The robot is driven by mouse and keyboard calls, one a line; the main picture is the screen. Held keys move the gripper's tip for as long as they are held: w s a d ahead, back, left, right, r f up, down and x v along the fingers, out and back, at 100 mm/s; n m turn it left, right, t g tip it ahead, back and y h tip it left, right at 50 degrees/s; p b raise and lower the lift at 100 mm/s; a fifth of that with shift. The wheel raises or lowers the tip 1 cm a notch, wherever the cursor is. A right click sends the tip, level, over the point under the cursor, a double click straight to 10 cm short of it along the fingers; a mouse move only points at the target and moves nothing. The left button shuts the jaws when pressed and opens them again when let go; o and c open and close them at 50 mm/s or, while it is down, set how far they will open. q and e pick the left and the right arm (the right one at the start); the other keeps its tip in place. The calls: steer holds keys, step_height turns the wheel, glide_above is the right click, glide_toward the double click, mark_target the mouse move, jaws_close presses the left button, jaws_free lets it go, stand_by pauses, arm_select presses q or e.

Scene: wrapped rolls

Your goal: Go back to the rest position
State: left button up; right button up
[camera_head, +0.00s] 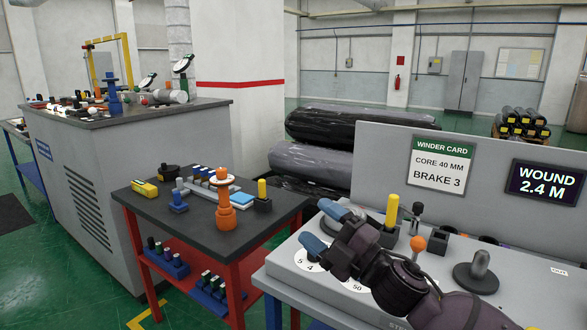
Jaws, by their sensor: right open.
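My right gripper (321,227) is in the lower middle of the head view. Its arm comes in from the bottom right. Its two blue-tipped fingers are spread apart, with nothing seen between them. It is over the left part of a grey machine top (290,268) and partly covers a white numbered dial (305,262). My left gripper is not in view.
Close to my right gripper stand a yellow-handled tool (391,212), an orange-knobbed lever (418,244) and a grey knob (480,262). A grey panel (385,150) rises behind them. A cart (165,221) with small tools stands left. Wrapped rolls (360,127) lie behind.

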steer(key=s+d+f+m+t+h, duration=0.1)
steer(key=s+d+f+m+h, duration=0.2)
steer(key=d+f+m+h, duration=0.55)
steer(key=s+d+f+m+t+h, duration=0.25)
steer(key=d+f+m+h, duration=0.2)
steer(key=f+m, duration=0.75)
steer(key=s+d+f+m+g+h, duration=0.2)
steer(key=s+d+f, duration=0.3)
steer(key=s+f, duration=0.5)
steer(key=s+d+f+m+g+h, duration=0.2)
steer(key=s+d+f+g, duration=0.2)
steer(key=s+f, duration=0.6)
steer(key=s, duration=0.3)
steer(key=shift+d+h, duration=0.3)
steer(key=shift+d, duration=0.05)
steer(key=shift+s, duration=0.1)
